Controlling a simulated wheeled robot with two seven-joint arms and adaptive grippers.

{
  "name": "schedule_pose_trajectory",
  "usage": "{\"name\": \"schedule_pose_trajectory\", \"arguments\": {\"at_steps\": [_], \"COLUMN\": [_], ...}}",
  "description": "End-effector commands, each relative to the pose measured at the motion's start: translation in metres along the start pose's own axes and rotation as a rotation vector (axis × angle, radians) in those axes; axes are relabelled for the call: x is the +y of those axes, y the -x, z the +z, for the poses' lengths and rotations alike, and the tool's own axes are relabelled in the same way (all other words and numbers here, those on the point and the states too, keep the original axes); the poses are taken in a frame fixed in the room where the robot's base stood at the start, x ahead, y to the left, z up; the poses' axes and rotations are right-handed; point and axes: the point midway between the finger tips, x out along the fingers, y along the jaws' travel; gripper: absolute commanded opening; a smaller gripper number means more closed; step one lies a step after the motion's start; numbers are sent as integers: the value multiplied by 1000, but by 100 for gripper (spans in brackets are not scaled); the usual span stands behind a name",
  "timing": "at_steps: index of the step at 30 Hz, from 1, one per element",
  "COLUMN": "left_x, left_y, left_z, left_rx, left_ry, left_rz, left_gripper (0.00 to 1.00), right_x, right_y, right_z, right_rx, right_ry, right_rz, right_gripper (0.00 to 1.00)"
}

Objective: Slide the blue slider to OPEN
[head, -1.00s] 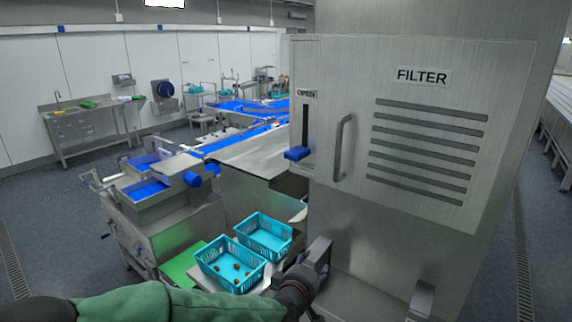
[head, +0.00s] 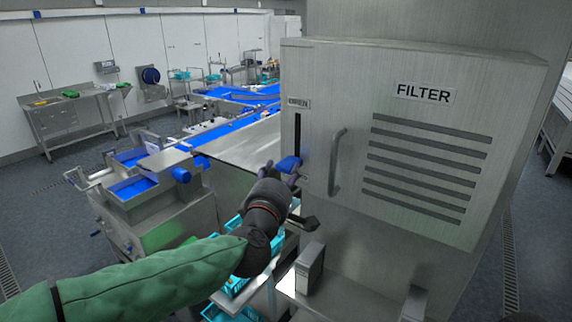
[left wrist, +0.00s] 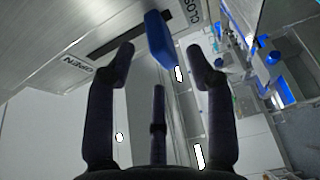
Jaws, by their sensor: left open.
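The blue slider (head: 288,163) sits at the lower end of a dark vertical slot (head: 297,132) in the steel filter cabinet. The OPEN label (head: 298,103) is above the slot's upper end. My left gripper (head: 283,175) is at the slider, partly covering it from below. In the left wrist view the slider (left wrist: 160,40) shows between and just beyond the spread fingertips of my gripper (left wrist: 162,62). It lies near the CLOSED label (left wrist: 192,14), away from the OPEN label (left wrist: 77,66). I cannot tell if a finger touches it. My right gripper is not in view.
A vertical bar handle (head: 336,163) stands out from the cabinet door just right of the slot. Vent slits (head: 425,165) lie further right. Turquoise crates (head: 232,310) are below my left arm, partly hidden. Blue conveyors (head: 235,122) run behind on the left.

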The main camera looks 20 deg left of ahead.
Motion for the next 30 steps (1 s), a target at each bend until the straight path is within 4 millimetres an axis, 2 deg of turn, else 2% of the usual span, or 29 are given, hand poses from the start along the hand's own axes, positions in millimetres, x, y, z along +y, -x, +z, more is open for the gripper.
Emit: {"name": "schedule_pose_trajectory", "arguments": {"at_steps": [3,9,15,22,23,28,30], "left_x": [0,1,0,1,0,0,0], "left_y": [-21,-42,-50,-51,-51,-51,-51], "left_z": [0,0,0,0,0,0,0], "left_rx": [2,1,0,0,0,0,0], "left_ry": [-1,-2,-1,-1,-1,-1,-1], "left_rz": [-1,0,0,1,1,1,0], "left_gripper": [54,54,54,54,51,3,0], "right_x": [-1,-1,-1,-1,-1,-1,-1], "right_y": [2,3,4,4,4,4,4], "right_z": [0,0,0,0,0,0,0], "right_rx": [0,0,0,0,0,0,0], "right_ry": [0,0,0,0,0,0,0], "right_rz": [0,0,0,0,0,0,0], "right_gripper": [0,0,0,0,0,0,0]}}
